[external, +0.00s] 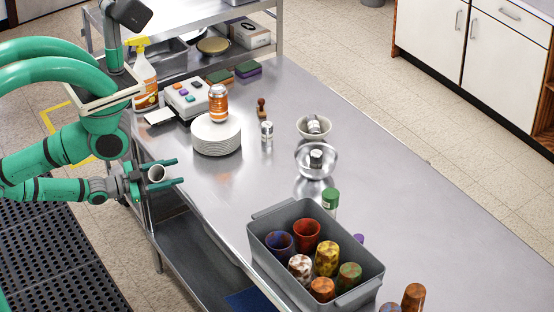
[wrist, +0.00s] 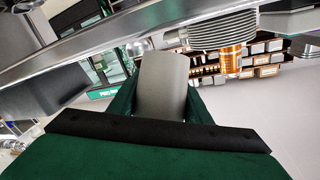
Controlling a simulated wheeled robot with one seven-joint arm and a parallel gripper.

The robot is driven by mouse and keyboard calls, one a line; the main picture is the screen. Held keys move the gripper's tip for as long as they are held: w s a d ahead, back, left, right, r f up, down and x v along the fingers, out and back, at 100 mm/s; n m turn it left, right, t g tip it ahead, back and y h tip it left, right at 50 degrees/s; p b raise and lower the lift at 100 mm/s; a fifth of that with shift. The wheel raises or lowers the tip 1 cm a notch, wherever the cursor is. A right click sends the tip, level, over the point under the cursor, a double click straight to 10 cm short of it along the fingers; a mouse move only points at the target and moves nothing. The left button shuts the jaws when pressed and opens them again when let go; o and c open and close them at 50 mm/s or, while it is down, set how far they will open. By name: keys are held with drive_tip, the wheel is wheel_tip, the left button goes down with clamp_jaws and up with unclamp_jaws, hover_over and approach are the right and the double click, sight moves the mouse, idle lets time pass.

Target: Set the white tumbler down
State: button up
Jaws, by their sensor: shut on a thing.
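The white tumbler (external: 157,173) is held between the two green fingers of my gripper (external: 160,173) in the external view. It lies tilted, with its round open end towards the camera. The gripper is shut on it just off the table's left edge, near the plate stack. In the wrist view the tumbler (wrist: 163,85) shows as a plain grey-white cylinder between the fingers (wrist: 158,95). The steel table (external: 240,185) lies to the right of the gripper, with bare surface between the plates and the grey tub.
A stack of white plates (external: 216,138) carries an orange can (external: 218,103). A grey tub (external: 268,255) holds several coloured cups. A steel bowl (external: 303,172), a pale bowl (external: 302,128), a small shaker (external: 267,137) and a spray bottle (external: 144,80) stand on the table.

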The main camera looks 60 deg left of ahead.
drive_tip(key=s+d+f, duration=0.1)
drive_tip(key=f, duration=0.1)
drive_tip(key=s+d+f+n+y, duration=0.1)
drive_tip(key=d+f, duration=0.1)
drive_tip(key=s+d+f+n+g+y, duration=0.1)
drive_tip(key=f, duration=0.2)
drive_tip(key=shift+s+d, duration=0.1)
drive_tip(key=shift+d, duration=0.15)
drive_tip(key=shift+s+d+f+g+y, duration=0.1)
drive_tip(key=shift+d+f+g+y, duration=0.2)
drive_tip(key=shift+d+f, duration=0.2)
drive_tip(key=shift+f, duration=0.5)
drive_tip(key=w+f, duration=0.8)
drive_tip(key=f, duration=0.6)
drive_tip(key=w+d+f, duration=0.1)
drive_tip(key=w+f, duration=0.1)
drive_tip(key=w, duration=0.5)
drive_tip(key=w+d+f+n, duration=0.1)
drive_tip(key=w+d+f, duration=0.1)
drive_tip(key=w, duration=0.6)
drive_tip(key=w+d+f+y, duration=0.1)
drive_tip(key=w+f, duration=0.1)
drive_tip(key=w, duration=0.6)
drive_tip(key=shift+d+f, duration=0.35)
drive_tip(key=shift+f, duration=0.05)
drive_tip(key=shift+d, duration=0.1)
